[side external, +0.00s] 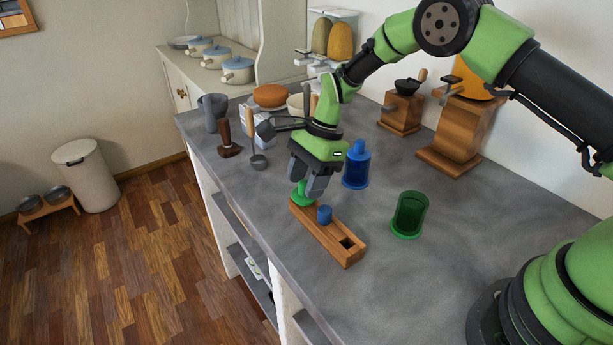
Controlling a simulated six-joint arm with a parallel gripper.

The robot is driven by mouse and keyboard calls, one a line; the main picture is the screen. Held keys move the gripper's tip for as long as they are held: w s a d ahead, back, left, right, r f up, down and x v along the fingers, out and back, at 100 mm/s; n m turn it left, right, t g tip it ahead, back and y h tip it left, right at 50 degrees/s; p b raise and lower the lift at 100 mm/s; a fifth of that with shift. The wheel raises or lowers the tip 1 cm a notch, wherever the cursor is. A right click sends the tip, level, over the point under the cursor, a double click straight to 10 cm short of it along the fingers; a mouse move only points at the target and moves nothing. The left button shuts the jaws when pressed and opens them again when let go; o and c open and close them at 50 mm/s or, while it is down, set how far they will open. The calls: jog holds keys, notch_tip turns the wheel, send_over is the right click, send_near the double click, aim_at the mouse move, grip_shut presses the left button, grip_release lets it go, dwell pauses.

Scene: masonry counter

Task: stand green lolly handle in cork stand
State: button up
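The stand is a long brown wooden block (325,238) on the grey counter, with a dark empty hole (348,243) at its near end. A short blue peg (325,214) stands at its middle. The green lolly handle (302,199) is at the block's far end, directly under and between the fingers of my gripper (309,184). The fingers point down and partly hide it. I cannot tell whether they press on it, or whether its lower end is seated in the block.
A green cup (410,215) stands to the right, empty as far as I see. A blue cup (356,168) with a blue top stands behind the block. Wooden grinders (457,130), a ladle (258,160) and a grey mug (213,112) stand farther back. The counter's front edge runs left of the block.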

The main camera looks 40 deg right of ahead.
jog(key=v, duration=1)
